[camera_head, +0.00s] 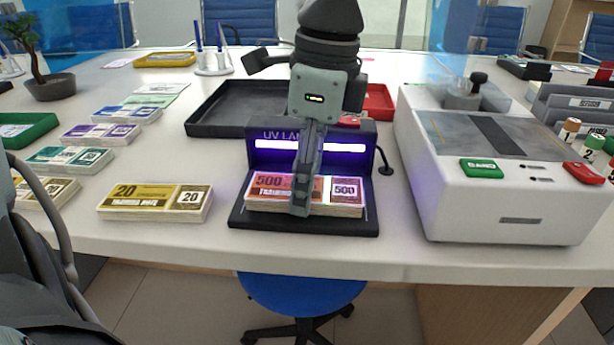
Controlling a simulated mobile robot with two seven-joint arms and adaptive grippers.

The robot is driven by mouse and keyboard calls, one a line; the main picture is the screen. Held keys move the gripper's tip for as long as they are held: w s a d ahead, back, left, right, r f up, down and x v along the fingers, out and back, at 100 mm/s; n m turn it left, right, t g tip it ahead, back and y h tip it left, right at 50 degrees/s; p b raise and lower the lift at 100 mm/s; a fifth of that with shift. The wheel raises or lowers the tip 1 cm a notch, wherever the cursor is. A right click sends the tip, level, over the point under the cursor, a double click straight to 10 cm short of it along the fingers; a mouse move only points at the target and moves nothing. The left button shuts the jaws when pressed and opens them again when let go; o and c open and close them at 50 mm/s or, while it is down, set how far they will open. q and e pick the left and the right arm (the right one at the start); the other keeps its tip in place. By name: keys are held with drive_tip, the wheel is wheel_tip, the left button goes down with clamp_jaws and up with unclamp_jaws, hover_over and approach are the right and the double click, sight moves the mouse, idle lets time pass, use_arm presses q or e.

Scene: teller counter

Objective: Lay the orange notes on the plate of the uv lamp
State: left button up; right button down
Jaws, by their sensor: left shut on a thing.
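The orange notes (270,190), a banded bundle marked 500, lie flat on the black plate (250,221) of the UV lamp (258,131). The lamp's violet tube glows behind the bundle. My left gripper (302,205) reaches down in front of the lamp and is shut on the orange notes, its fingers hiding the bundle's middle. The bundle appears to rest on the plate, inside its edges. My right gripper is out of view.
A yellow bundle marked 20 (155,201) lies left of the lamp, with several other bundles beyond. A white counting machine (500,215) stands close on the right. A black tray (215,128) and red tray (379,101) lie behind. The counter's front edge is near the plate.

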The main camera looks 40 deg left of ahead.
sight(317, 189)
use_arm(q)
drive_tip(key=o, duration=1.2)
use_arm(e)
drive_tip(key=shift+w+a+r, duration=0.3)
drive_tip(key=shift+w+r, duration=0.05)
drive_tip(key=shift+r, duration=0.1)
use_arm(q)
drive_tip(key=shift+r, duration=0.2)
drive_tip(key=shift+w+d+r+p, duration=0.1)
drive_tip(key=shift+d+r+p, duration=0.1)
drive_tip(key=shift+r, duration=1.75)
drive_tip(key=shift+w+d+r+p, duration=0.1)
drive_tip(key=shift+d+r+p, duration=0.15)
drive_tip(key=shift+r, duration=1.75)
drive_tip(key=shift+w+d+r+p, duration=0.1)
drive_tip(key=shift+d+r+p, duration=0.1)
drive_tip(key=shift+r, duration=1.75)
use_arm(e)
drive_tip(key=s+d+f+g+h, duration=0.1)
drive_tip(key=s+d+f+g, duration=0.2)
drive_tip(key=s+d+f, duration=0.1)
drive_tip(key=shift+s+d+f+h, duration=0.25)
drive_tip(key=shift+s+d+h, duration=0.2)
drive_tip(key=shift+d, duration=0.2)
